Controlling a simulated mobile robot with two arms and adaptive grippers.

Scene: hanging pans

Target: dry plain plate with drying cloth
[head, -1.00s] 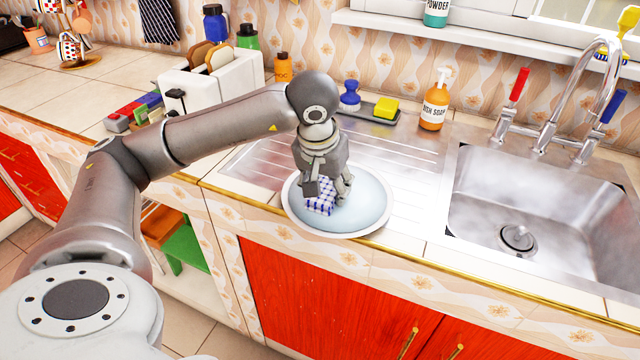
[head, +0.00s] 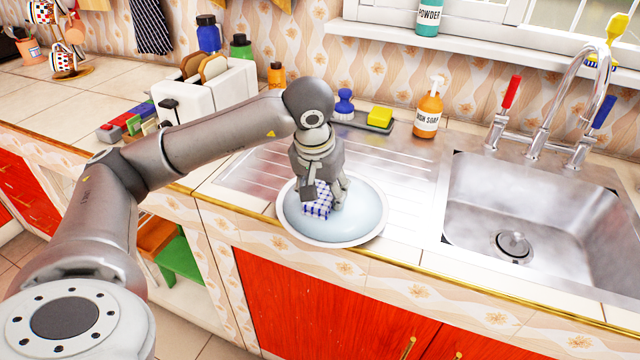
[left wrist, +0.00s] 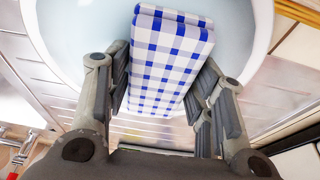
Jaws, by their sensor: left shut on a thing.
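The plain plate (head: 358,222) is pale blue-white and lies on the metal draining board by the counter's front edge. The drying cloth (head: 317,203) is blue and white checked and folded into a pad. My left gripper (head: 325,198) is shut on the cloth and holds it down at the plate's surface, left of its middle. In the left wrist view the cloth (left wrist: 168,65) sits between the two fingers, with the plate (left wrist: 85,35) behind it. Whether the cloth presses on the plate is hard to tell. My right gripper is not in view.
The sink (head: 540,215) with its tap (head: 560,100) is to the right. A toaster (head: 205,95) is at the back left. The ribbed draining board (head: 400,170) is clear behind the plate.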

